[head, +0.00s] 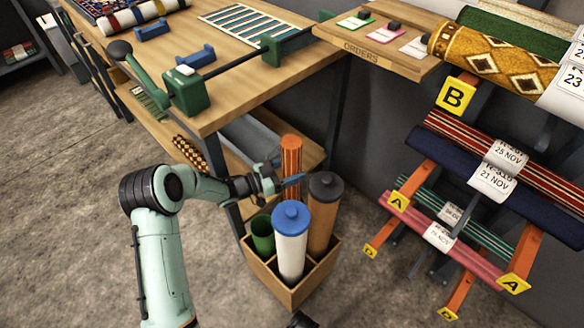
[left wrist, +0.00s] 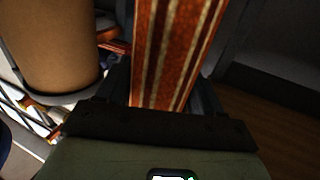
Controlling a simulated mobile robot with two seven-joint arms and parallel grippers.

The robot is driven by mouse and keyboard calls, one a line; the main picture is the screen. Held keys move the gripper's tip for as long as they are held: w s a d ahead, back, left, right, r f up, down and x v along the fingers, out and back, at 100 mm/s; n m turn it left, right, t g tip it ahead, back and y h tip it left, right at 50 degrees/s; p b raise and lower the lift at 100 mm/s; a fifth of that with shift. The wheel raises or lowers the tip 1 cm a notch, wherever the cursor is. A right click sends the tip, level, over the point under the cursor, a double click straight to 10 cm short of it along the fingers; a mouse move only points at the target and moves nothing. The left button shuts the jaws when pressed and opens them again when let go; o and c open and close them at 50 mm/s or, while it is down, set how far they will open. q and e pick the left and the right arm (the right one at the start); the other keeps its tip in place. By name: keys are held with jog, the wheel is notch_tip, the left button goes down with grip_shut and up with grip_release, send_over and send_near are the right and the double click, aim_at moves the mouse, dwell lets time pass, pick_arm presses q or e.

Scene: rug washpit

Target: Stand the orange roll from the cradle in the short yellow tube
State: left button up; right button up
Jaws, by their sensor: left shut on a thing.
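The orange roll (head: 291,153), striped with pale lines, is upright at the back of a wooden crate (head: 262,275). My left gripper (head: 291,181) is shut on it from the left. The roll also fills the middle of the left wrist view (left wrist: 175,50) between the fingers. Its lower end is hidden behind the capped tubes, so I cannot tell whether it is inside a tube. I cannot make out the short yellow tube. Two blue cradles (head: 194,57) on the workbench are empty. A dark tip at the head view's bottom edge may be my right gripper (head: 303,320).
A blue-capped white tube (head: 291,240), a dark-capped brown tube (head: 323,212) and a green open tube (head: 262,233) crowd the crate. The workbench (head: 240,78) stands behind, with a patterned roll (head: 190,153) on its lower shelf. A rug rack (head: 470,220) is at right.

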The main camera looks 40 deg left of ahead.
pick_arm(q)
jog(key=o, duration=1.7)
jog(key=shift+c, duration=0.2)
jog(key=shift+s, duration=0.1)
jog(key=shift+s+a, duration=0.25)
jog(key=shift+s, duration=0.05)
jog(key=p+v, duration=0.3)
jog(key=v, duration=0.8)
pick_arm(e)
jog(key=w+r+t, duration=0.2)
jog(key=w+r, duration=0.1)
jog(key=w, duration=0.3)
jog(key=shift+a+r, duration=0.25)
jog(key=shift+a, duration=0.1)
